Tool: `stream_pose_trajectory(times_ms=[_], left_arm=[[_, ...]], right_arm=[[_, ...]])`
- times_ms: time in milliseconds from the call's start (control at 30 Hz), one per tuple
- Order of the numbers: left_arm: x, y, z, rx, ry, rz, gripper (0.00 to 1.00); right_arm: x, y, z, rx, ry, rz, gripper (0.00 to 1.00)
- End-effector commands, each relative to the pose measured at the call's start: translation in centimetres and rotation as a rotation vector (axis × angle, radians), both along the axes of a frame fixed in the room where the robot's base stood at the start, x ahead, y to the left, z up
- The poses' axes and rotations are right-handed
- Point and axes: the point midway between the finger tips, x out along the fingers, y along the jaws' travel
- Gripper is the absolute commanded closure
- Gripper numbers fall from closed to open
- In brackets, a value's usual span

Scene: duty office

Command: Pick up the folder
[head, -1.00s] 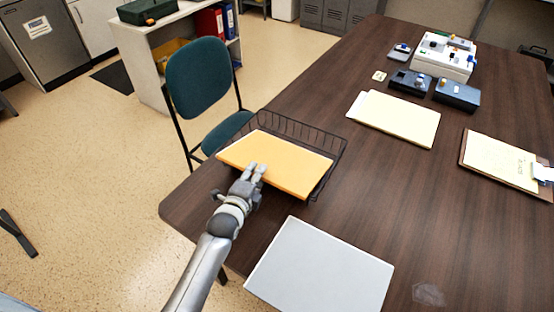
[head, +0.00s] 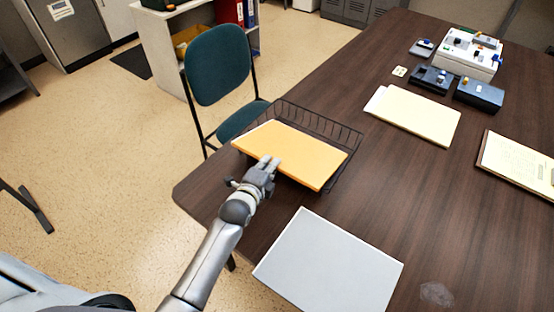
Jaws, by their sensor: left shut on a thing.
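The orange-yellow folder (head: 292,153) lies flat, slightly tilted, in a black wire tray (head: 345,139) near the table's left edge. My left gripper (head: 269,162) is at the folder's near long edge, with its fingers shut on that edge. The gripper hides part of that edge, and the lower finger cannot be made out. The folder still appears to be in the tray. My right gripper is not in view.
A grey-white flat panel (head: 328,262) lies on the dark table (head: 420,190) near me. A cream folder (head: 418,116), a clipboard (head: 520,163) and small devices (head: 468,56) lie farther off. A green chair (head: 219,65) stands beyond the tray.

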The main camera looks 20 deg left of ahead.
Motion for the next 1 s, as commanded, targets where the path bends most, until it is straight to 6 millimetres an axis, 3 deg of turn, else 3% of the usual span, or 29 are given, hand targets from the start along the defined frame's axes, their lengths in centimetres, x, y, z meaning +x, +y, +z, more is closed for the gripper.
stream_pose_trajectory(times_ms=[333,767,1000], left_arm=[[-0.2,-0.1,3.6,-0.001,-0.008,-0.001,1.0],[-4.3,-1.8,8.7,-0.001,-0.009,-0.002,1.0],[-8.5,-3.4,10.8,-0.003,-0.006,-0.002,1.0]], right_arm=[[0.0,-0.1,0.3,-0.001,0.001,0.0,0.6],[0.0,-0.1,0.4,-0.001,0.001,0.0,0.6],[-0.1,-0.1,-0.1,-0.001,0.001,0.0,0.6]])
